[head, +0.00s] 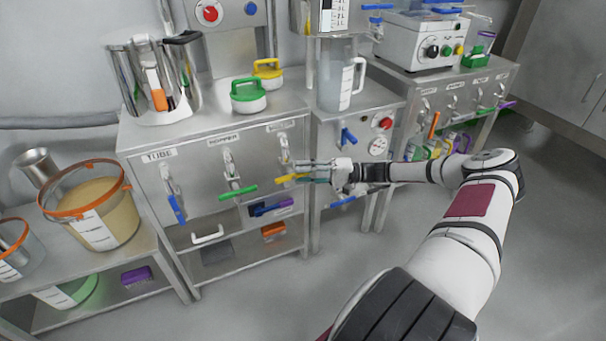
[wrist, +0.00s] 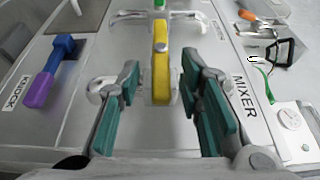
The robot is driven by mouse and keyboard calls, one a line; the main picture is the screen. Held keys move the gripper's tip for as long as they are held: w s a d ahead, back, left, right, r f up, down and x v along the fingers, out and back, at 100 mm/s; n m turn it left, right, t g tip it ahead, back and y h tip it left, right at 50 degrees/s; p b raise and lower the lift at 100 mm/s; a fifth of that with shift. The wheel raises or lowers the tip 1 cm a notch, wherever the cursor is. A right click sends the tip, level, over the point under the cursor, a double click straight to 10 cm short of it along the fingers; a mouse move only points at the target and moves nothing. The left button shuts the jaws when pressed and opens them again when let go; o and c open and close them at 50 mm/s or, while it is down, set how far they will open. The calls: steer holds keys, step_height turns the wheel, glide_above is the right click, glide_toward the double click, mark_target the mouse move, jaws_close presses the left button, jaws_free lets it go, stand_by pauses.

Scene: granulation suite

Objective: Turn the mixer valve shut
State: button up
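The mixer valve's yellow handle (head: 291,178) sticks out from the right end of the steel cabinet front, under the third label. In the wrist view the yellow handle (wrist: 161,72) lies between my finger pads, with a gap on both sides. The MIXER label (wrist: 243,97) shows to its right. My gripper (head: 303,169) reaches the handle from the right; it also shows in the wrist view (wrist: 160,88), with teal pads wide apart and nothing held.
The hopper valve's green handle (head: 238,192) and the tube valve's blue handle (head: 177,208) are to the left. A clear jug (head: 338,88) stands above. Floor in front is open.

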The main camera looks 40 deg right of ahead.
steer(key=v, duration=1.1)
steer(key=shift+s+d, duration=0.15)
